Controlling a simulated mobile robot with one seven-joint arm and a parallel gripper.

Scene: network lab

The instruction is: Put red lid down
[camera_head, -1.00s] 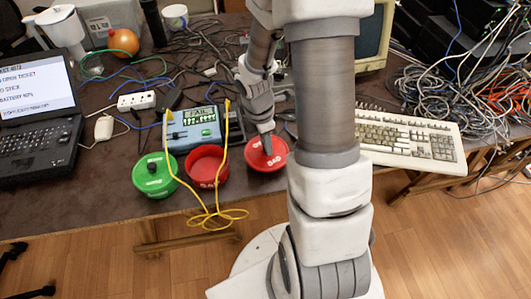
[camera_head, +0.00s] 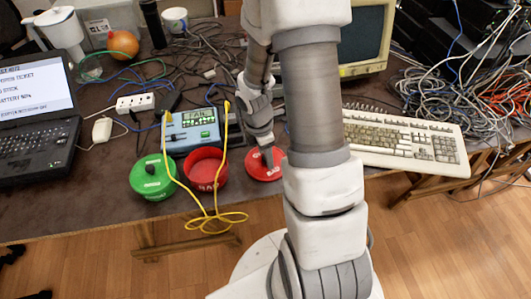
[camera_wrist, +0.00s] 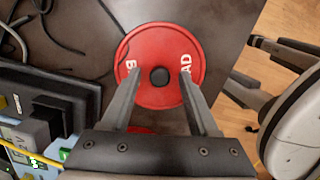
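The red lid (camera_head: 264,168) lies flat on the dark table near its front edge, right of the open red bowl (camera_head: 205,170). In the wrist view the red lid (camera_wrist: 160,45) shows white lettering and a black knob (camera_wrist: 160,77). My gripper (camera_wrist: 159,76) is open above the lid; its fingers stand apart on either side of the knob with a gap to each. In the head view my gripper (camera_head: 267,158) points down at the lid and hides part of it. A green lidded bowl (camera_head: 153,176) stands left of the red bowl.
A tester (camera_head: 190,130) with a yellow cable (camera_head: 209,218) stands behind the bowls; the cable loops over the front edge. A keyboard (camera_head: 400,140) and a tangle of cables lie to the right. A laptop (camera_head: 38,110) is at the left.

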